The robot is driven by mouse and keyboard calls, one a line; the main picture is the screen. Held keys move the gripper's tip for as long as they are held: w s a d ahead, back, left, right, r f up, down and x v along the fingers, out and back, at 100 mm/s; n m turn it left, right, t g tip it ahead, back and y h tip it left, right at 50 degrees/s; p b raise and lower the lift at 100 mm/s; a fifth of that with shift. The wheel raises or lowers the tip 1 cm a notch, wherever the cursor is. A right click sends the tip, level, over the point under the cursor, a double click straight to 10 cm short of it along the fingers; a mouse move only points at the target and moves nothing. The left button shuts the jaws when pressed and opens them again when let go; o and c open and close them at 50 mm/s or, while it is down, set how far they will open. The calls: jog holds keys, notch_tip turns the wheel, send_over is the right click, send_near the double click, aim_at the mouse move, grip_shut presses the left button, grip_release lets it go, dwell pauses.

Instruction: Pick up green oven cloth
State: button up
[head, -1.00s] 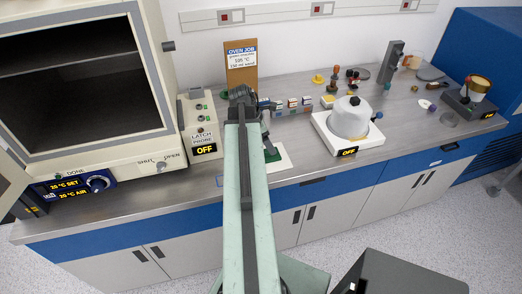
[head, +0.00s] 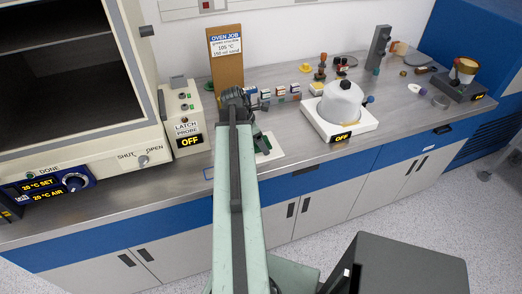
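A small dark green patch (head: 262,143), which looks like the green oven cloth, shows on a white mat (head: 270,156) on the bench, just right of my arm. My arm and wrist hide part of the mat and perhaps part of the cloth. My gripper (head: 250,118) is at the end of my raised pale green arm, over or in front of the mat. Its fingers are small and dark, and I cannot tell whether they are open or touch the cloth.
An oven (head: 75,80) with its chamber open stands at left, beside a latch probe box (head: 184,118) reading OFF. A brown job board (head: 226,72) stands behind my gripper. Right of the mat is a white device (head: 342,122) with a domed cover. Bare bench lies in front.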

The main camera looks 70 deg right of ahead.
jog(key=c, duration=1.4)
jog(key=shift+r, duration=0.1)
jog(key=shift+c, duration=0.2)
notch_tip(320, 180, up, 10)
jog(key=p, duration=1)
jog(key=shift+r+p, duration=0.1)
jog(key=shift+p, duration=0.25)
jog(key=shift+f, duration=0.2)
